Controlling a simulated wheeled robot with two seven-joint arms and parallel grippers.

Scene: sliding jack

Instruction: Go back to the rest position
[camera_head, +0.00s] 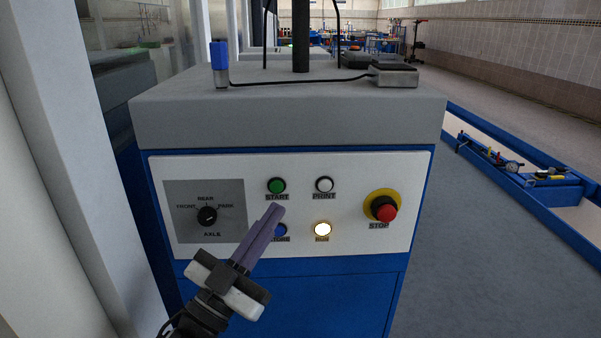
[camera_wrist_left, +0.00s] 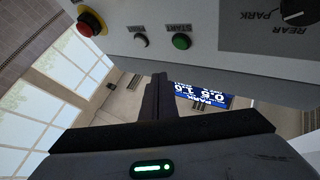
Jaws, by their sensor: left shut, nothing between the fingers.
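My left gripper (camera_head: 270,221) is shut and empty, with its purple-grey fingers in front of the white control panel (camera_head: 345,178). Its tips appear just below the green START button (camera_head: 276,186) and partly cover the blue button (camera_head: 281,230) and its label. Whether the tips touch the panel I cannot tell. In the left wrist view my left fingers (camera_wrist_left: 158,80) are together with nothing between them, and the green button (camera_wrist_left: 181,41) shows just above the tips. My right gripper is in neither view.
The panel also has a white PRINT button (camera_head: 324,184), a lit button (camera_head: 322,229), a red STOP button (camera_head: 386,212) and an AXLE knob (camera_head: 207,215). The blue cabinet (camera_head: 330,300) stands ahead. A pale post (camera_head: 60,170) is close on the left.

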